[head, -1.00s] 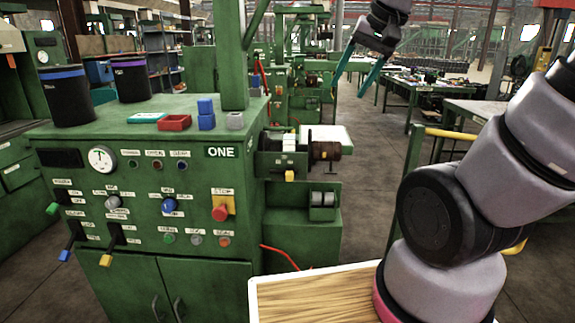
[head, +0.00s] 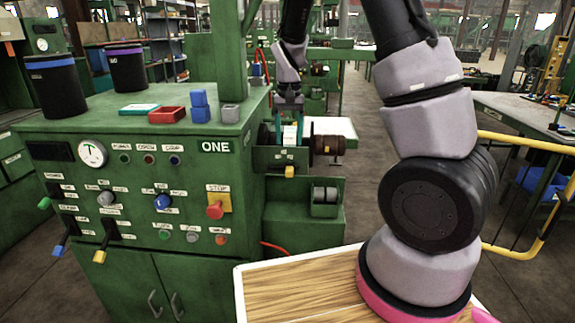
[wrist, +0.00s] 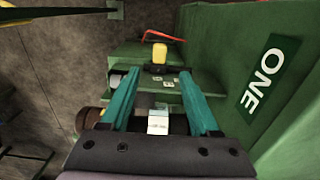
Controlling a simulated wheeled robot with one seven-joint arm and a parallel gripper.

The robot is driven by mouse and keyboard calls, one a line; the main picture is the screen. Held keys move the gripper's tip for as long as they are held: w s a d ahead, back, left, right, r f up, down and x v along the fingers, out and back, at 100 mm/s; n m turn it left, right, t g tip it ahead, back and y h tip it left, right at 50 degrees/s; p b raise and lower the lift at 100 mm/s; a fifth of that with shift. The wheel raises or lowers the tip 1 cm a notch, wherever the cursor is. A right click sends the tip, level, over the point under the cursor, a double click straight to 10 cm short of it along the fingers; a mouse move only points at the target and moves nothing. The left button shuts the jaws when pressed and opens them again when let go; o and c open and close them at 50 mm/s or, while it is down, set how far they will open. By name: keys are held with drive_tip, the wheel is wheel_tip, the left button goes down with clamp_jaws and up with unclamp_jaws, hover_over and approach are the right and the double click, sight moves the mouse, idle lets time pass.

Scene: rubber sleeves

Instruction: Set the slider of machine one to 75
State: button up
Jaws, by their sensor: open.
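Machine one (head: 130,235) is a green cabinet at the left in the head view, labelled ONE; its side wall (wrist: 225,70) fills the right of the wrist view. On its right side is a green carriage with a yellow knob (head: 289,171), also in the wrist view (wrist: 158,53). A pale block (head: 290,135) sits just behind it and shows in the wrist view (wrist: 158,122). My gripper (head: 290,141) is open and points down over this assembly. In the wrist view its teal fingers (wrist: 160,78) are on either side of the pale block. I cannot read a scale or setting.
A brown spool (head: 328,146) is right of the carriage. The front panel has levers and a red stop button (head: 215,211). A yellow rail (head: 535,143) is at the right.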

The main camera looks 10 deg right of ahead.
sight(289, 169)
wheel_tip(289, 169, down, 10)
drive_tip(key=shift+r, duration=0.1)
idle(0.4)
clamp_jaws()
idle(1.2)
